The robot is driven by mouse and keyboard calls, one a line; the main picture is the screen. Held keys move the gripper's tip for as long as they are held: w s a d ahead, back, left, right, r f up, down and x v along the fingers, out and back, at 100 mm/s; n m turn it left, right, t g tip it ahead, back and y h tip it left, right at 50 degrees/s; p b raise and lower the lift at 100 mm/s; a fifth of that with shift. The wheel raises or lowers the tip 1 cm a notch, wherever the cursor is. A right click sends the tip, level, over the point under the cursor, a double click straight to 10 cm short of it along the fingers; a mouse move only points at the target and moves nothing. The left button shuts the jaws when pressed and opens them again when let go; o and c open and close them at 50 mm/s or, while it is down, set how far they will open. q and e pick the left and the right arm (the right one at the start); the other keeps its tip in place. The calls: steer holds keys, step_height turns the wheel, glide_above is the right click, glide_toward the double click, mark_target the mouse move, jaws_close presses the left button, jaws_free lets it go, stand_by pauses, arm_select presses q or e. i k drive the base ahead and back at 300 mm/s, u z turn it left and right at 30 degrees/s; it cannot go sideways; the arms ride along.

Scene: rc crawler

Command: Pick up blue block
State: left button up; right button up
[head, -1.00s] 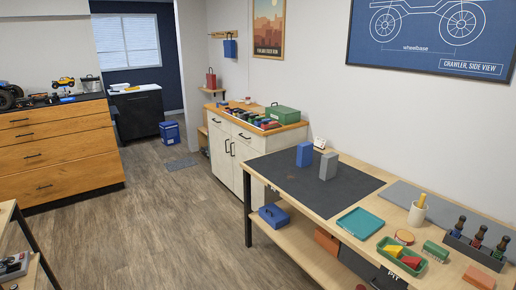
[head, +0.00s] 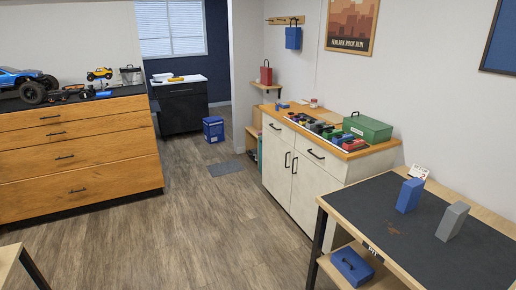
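A blue block (head: 410,195) stands upright on the dark mat (head: 385,222) of the workbench at the right of the head view. A grey block (head: 452,221) stands upright just to its right and nearer to me, apart from it. Neither of my grippers shows in the head view, and nothing is seen touching the blue block.
The workbench (head: 323,205) has a blue toolbox (head: 351,265) on its lower shelf. A white cabinet (head: 300,180) with a green toolbox (head: 368,126) stands behind it. A wooden drawer unit (head: 80,155) is at the left. The floor (head: 205,230) between is clear.

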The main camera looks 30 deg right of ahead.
mark_target(411, 190)
steer(key=z, duration=0.15)
steer(key=i, duration=1.85)
steer(key=z, duration=0.75)
